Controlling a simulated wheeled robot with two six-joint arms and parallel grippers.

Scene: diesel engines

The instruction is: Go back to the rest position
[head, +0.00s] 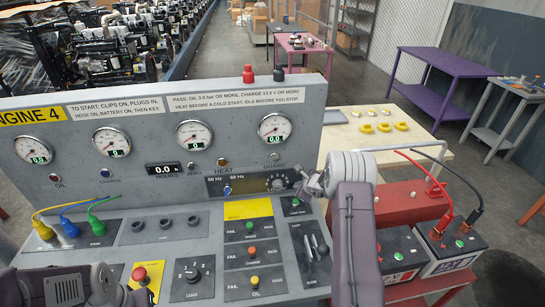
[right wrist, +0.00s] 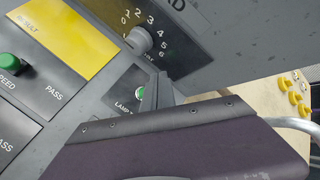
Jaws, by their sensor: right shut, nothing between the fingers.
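My right gripper (head: 306,186) is shut and empty. It is just over the right part of the grey engine test panel (head: 230,113), near the dial knob (head: 277,184) and the lamp-test button (head: 295,202). In the right wrist view its shut fingers (right wrist: 156,88) stand beside the green lamp-test button (right wrist: 141,92), below the numbered knob (right wrist: 139,39); I cannot tell whether they touch the panel. My left gripper (head: 106,287) is low at the left, by the panel's front near the red button (head: 139,274); its fingers do not show clearly.
Yellow, blue and green plugs (head: 70,229) with cables sit at the panel's left. Batteries (head: 450,245) with clips stand at the right. A pale table (head: 365,150) with yellow parts and a purple table (head: 445,62) stand behind.

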